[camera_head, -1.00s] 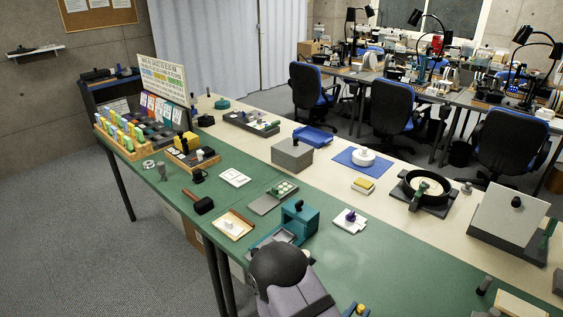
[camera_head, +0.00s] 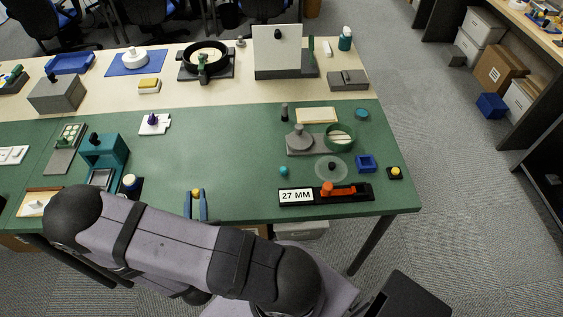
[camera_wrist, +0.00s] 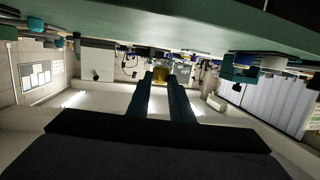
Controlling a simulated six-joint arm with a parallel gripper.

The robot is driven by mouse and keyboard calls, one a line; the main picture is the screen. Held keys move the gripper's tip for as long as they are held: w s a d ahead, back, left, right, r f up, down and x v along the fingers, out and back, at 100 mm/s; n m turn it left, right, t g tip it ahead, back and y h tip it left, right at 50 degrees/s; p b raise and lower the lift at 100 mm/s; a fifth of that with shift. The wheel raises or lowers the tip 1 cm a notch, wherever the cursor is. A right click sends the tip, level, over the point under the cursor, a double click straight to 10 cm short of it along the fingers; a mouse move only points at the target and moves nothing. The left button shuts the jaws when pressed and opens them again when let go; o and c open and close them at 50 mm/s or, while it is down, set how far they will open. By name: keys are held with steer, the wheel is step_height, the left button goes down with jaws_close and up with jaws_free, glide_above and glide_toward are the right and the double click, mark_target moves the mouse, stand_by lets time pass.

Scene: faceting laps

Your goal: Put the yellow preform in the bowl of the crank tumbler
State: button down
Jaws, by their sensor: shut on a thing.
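The yellow preform (camera_head: 195,191) is a small yellow piece between the blue fingers of my gripper (camera_head: 195,195), which is shut on it near the green table's front edge. In the wrist view the preform (camera_wrist: 160,75) sits between the fingertips of my gripper (camera_wrist: 160,78). I cannot tell for certain which device is the crank tumbler. A black round bowl (camera_head: 222,70) on a dark base, with a green handle at its front, stands at the back. A grey base (camera_head: 300,151) with a post and a green ring-shaped dish (camera_head: 352,145) stand on the right. My gripper is apart from both.
A teal box device (camera_head: 117,150) stands left of my gripper, and a white card with a purple piece (camera_head: 155,125) beyond it. A "27 MM" bar (camera_head: 345,198) with an orange lever lies to the right. The green table between is clear. A grey upright panel (camera_head: 280,45) stands behind.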

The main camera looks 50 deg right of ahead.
steer(key=s+d+r+m+g+h, duration=0.1)
steer(key=s+d+m+g+h, duration=0.15)
steer(key=d, duration=0.55)
steer(key=s+d+r+m+g+h, duration=0.1)
steer(key=s+d+m+g+h, duration=0.15)
steer(key=d, duration=0.55)
step_height(320, 180, up, 2)
steer(key=m+g+h, duration=0.1)
steer(key=m+g, duration=0.3)
steer(key=g, duration=0.1)
glide_above(298, 178)
step_height(298, 178, down, 3)
steer(key=shift+s+f+b, duration=0.1)
steer(key=shift+b, duration=0.6)
steer(key=shift+f+p, duration=0.35)
steer(key=shift+f, duration=0.9)
steer(key=shift+f, duration=0.1)
steer(key=shift+f+p, duration=0.35)
steer(key=shift+f, duration=1.5)
